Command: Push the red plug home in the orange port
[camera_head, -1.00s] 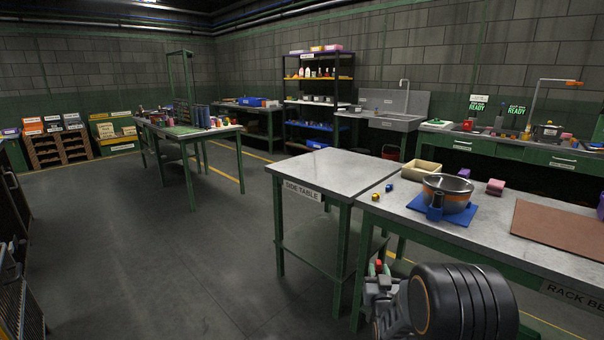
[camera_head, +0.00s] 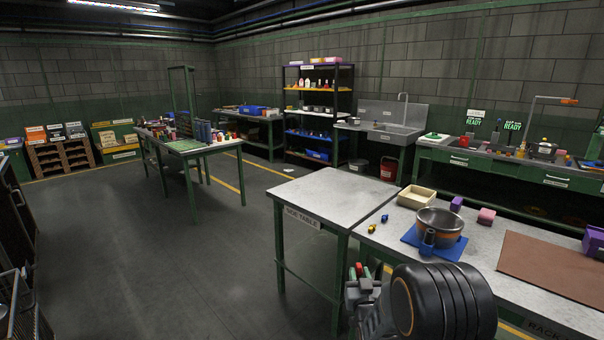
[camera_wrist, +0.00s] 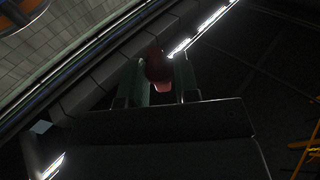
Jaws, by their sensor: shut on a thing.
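My gripper (camera_head: 363,272) is low in the head view, in front of the side table, with its dark wrist to the right. Its green fingers are closed on a small red thing (camera_head: 358,267), which looks like the red plug. In the wrist view the two green fingers of my gripper (camera_wrist: 160,82) stand on either side of the red plug (camera_wrist: 157,66). The plug shows dark red and dim, and its far end is hard to make out. I cannot pick out the orange port in either view.
The side table (camera_head: 333,190) is bare and stands close beyond my gripper. The rack bench to its right carries a pot (camera_head: 440,221) on a blue mat, a cream tray (camera_head: 416,197) and a brown board (camera_head: 550,268). Open floor (camera_head: 140,250) lies to the left.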

